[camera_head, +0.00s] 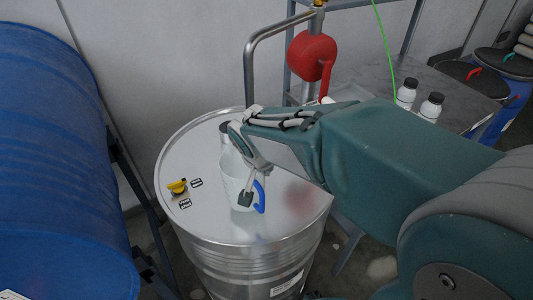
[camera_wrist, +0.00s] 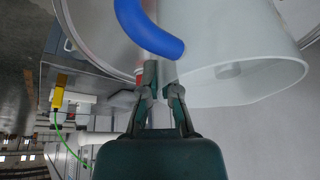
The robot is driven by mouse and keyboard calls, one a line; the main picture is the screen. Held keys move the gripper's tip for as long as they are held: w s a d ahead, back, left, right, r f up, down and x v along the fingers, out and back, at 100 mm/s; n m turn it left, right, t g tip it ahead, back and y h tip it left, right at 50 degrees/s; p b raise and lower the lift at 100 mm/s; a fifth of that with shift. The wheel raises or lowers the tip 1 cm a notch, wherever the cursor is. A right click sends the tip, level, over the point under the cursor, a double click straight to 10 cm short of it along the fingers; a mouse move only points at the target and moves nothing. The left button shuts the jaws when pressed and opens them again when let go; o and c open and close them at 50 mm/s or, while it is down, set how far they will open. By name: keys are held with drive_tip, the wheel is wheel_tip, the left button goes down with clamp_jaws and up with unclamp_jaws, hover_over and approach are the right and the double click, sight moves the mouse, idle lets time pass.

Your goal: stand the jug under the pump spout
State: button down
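The white jug (camera_head: 229,182) with a blue handle (camera_head: 260,197) stands on the lid of the steel drum (camera_head: 190,225). My gripper (camera_head: 246,196) reaches down over it, with a dark fingertip close to the handle. In the wrist view, the jug (camera_wrist: 235,45) and handle (camera_wrist: 148,30) lie just beyond my gripper (camera_wrist: 161,82). Its fingertips are a little apart, with nothing clearly held between them. The bent steel pump spout (camera_head: 250,70) comes down behind my gripper. Its lower end and part of the jug's rim are hidden, so their exact alignment cannot be told.
The red pump part (camera_head: 312,56) is behind the drum. A yellow bung (camera_head: 177,187) sits on the lid's left. A large blue drum (camera_head: 60,160) lies at the left. Two white bottles (camera_head: 406,94) stand on a grey table (camera_head: 450,92) at the back right. The lid's front is clear.

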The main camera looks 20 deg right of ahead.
drive_tip(key=w+d+f, duration=0.3)
drive_tip(key=w+d, duration=0.1)
drive_tip(key=w, duration=0.3)
drive_tip(key=shift+d+f, duration=0.3)
drive_tip(key=shift+f, duration=0.1)
drive_tip(key=c, duration=0.8)
unclamp_jaws()
drive_tip(key=shift+a, duration=0.15)
drive_tip(key=shift+w, duration=0.1)
